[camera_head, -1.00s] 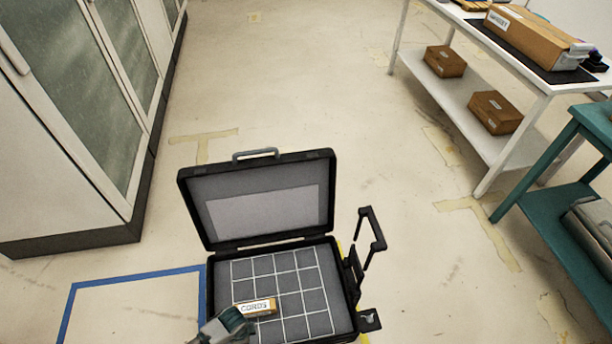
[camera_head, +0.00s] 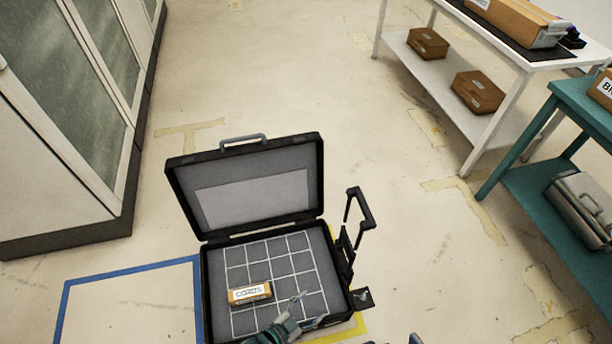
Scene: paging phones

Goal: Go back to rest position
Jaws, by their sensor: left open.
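My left gripper (camera_head: 308,306) is open and empty over the lower right part of the open black case (camera_head: 207,285), low in the view. Its fingers are apart and clear of the box. A small tan box labelled "CORDS" (camera_head: 250,293) lies in the case on the gridded grey floor, toward the left side. Small gripper-like tips at the bottom edge may be my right gripper (camera_head: 415,340); too little shows to tell its state.
The case lid (camera_head: 245,185) stands up at the back, and a black handle (camera_head: 360,210) rises at its right. Cabinets (camera_head: 60,130) line the left. A white table (camera_head: 460,135) and a teal table (camera_head: 535,190) stand at the right. Open floor lies between.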

